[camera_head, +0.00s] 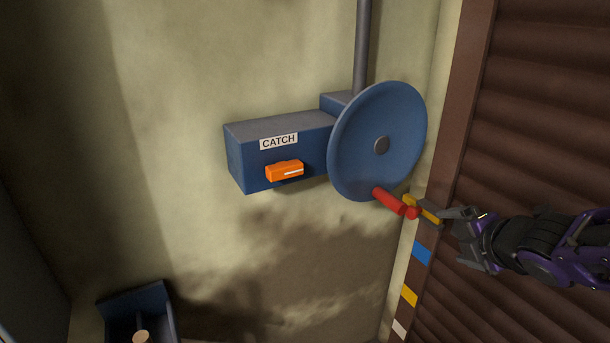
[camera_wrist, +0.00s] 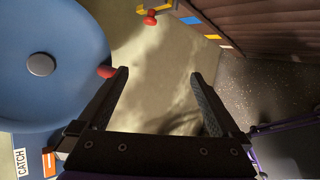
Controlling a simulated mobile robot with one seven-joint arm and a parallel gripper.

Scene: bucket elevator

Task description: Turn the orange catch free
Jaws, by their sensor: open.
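The orange catch (camera_head: 285,171) is a small block with a white line across it, lying about level on the front of a blue box (camera_head: 245,160) labelled CATCH. In the wrist view part of the catch (camera_wrist: 48,163) shows at the lower left, outside the jaws. My gripper (camera_head: 452,217) is to the right of and below the blue wheel, well right of the catch. In the wrist view my gripper's jaws (camera_wrist: 159,75) are apart with nothing between them.
The blue wheel (camera_head: 385,130) with its red handle (camera_head: 388,200) stands between my gripper and the catch. A grey pole (camera_head: 362,45) rises behind it. Brown slats (camera_head: 545,90) stand at right. A blue bucket (camera_head: 150,300) sits lower left. The wall left of the box is clear.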

